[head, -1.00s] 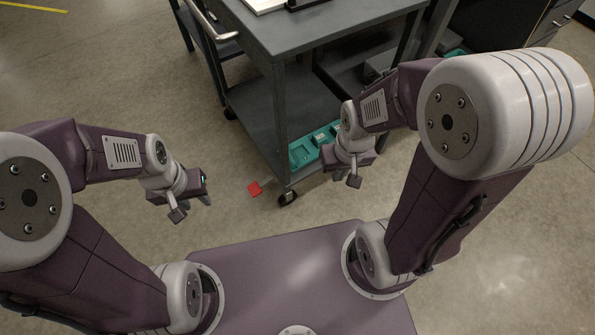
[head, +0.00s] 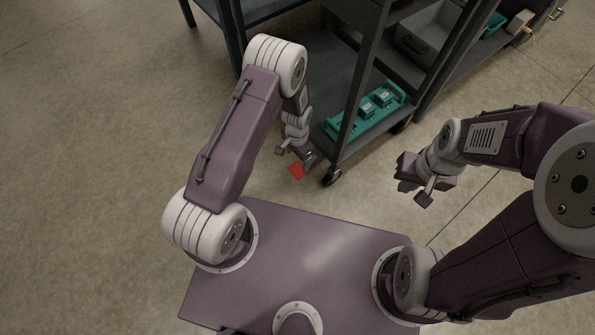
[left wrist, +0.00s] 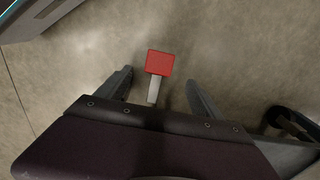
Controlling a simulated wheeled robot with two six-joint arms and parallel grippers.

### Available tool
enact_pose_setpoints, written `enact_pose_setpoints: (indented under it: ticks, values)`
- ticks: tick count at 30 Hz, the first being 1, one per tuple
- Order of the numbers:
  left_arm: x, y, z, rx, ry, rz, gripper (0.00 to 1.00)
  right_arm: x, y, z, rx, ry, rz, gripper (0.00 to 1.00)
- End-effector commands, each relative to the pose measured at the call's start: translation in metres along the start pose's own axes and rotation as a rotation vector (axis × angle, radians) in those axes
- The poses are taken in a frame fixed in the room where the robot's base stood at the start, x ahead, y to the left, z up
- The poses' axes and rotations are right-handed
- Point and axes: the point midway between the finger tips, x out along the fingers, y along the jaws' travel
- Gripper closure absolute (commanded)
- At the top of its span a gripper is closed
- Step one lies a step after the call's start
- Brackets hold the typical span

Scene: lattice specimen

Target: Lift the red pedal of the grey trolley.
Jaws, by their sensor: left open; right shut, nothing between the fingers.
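The red pedal (head: 297,171) shows low beside the near corner of the grey trolley (head: 357,100) in the head view, close to a caster. In the left wrist view the red pedal (left wrist: 160,63) sits on a light metal lever (left wrist: 153,90). My left gripper (head: 297,160) is right by the pedal in the head view and partly overlaps it. In the left wrist view my left gripper (left wrist: 160,84) is open, with the lever between the lines of its two fingers and the red pad beyond their tips. My right gripper (head: 411,193) is shut and empty, right of the trolley.
A teal tray (head: 345,124) with small boxes lies on the trolley's lower shelf. A caster (head: 331,178) stands just right of the pedal. A grey drawer unit (head: 428,40) is behind. The floor at left is clear.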

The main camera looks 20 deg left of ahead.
Motion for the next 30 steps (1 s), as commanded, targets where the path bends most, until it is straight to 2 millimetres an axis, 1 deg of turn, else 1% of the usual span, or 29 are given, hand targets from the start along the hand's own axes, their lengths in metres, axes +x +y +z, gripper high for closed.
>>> enact_pose_setpoints:
  ticks: [5,8,11,15,18,19,22,28,29,30]
  values:
    - [0.005,0.0,0.0,0.004,-0.001,0.001,0.24,0.003,0.0,0.0,0.0,0.0,0.0,1.0]
    - [0.016,0.001,0.001,0.003,-0.002,0.001,0.24,0.011,0.0,0.001,0.0,0.0,0.0,1.0]
    - [0.035,0.001,0.001,0.002,-0.003,0.001,0.24,0.026,0.001,0.003,0.0,0.0,0.0,1.0]
    - [0.067,0.001,0.001,0.001,-0.002,0.001,0.24,0.051,0.001,0.005,0.0,0.0,0.0,1.0]
    - [0.086,0.001,0.001,0.001,-0.002,0.001,0.24,0.067,0.001,0.007,0.0,0.0,0.0,1.0]
    - [0.09,0.001,0.001,0.001,-0.002,0.001,0.24,0.069,0.001,0.007,0.0,0.0,0.0,1.0]
    - [0.094,0.0,0.001,0.001,-0.001,0.001,0.24,0.072,0.001,0.007,0.0,0.0,0.0,1.0]
    - [0.091,0.0,0.001,0.001,-0.002,0.001,0.24,0.069,0.001,0.007,0.0,0.0,0.0,1.0]
    - [0.091,0.001,0.001,0.0,-0.002,0.001,0.32,0.069,0.001,0.007,0.0,0.0,0.0,1.0]
    - [0.091,0.001,0.001,0.0,-0.002,0.001,0.43,0.069,0.001,0.007,0.0,0.0,0.0,1.0]
